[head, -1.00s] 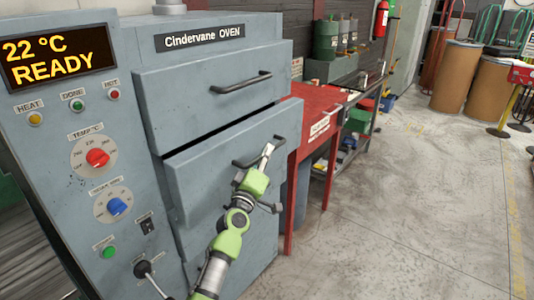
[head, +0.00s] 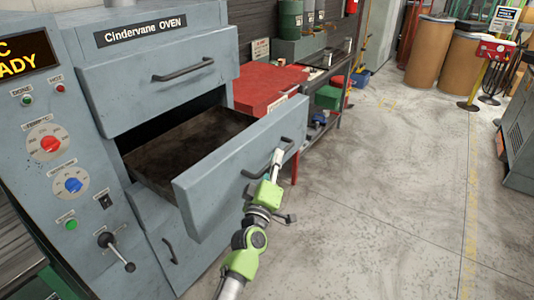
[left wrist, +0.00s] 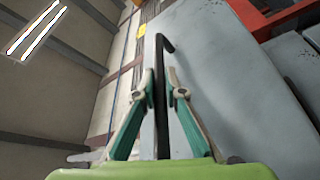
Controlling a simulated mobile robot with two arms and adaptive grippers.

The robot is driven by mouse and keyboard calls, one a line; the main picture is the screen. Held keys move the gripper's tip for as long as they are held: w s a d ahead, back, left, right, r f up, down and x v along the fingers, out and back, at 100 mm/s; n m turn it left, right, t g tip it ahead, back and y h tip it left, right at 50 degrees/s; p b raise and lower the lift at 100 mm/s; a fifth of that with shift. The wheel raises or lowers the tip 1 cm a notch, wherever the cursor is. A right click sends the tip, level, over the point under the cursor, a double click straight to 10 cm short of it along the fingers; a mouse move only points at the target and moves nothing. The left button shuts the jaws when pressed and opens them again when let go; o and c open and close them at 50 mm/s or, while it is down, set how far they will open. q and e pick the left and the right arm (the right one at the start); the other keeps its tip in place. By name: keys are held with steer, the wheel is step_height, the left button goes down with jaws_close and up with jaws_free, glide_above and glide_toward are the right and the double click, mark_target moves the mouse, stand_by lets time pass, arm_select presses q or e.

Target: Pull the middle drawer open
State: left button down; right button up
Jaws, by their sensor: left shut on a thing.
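The grey middle drawer (head: 215,190) of the Cindervane oven stands well out from the body in the head view. Its dark, empty-looking inside shows behind the front panel. Its black bar handle (head: 256,173) is on the front panel. My left gripper (head: 278,156) is shut on this handle. In the left wrist view the green-padded fingers (left wrist: 160,78) lie on either side of the dark handle bar (left wrist: 161,115). My right gripper is not in view.
The top drawer (head: 120,95) above and the bottom drawer (head: 160,235) below look closed. A red table (head: 262,90) stands just beyond the oven. Open concrete floor (head: 400,200) lies to the right. Brown drums (head: 428,50) stand far back.

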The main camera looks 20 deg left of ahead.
arm_select(q)
steer(key=shift+s+d+f, duration=0.1)
steer(key=shift+s+d, duration=0.05)
steer(key=shift+d, duration=0.15)
steer(key=c, duration=2.1)
jaws_free()
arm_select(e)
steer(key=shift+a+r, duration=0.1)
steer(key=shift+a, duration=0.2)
arm_select(q)
steer(key=shift+s, duration=0.2)
steer(key=v, duration=1.1)
steer(key=shift+s, duration=0.25)
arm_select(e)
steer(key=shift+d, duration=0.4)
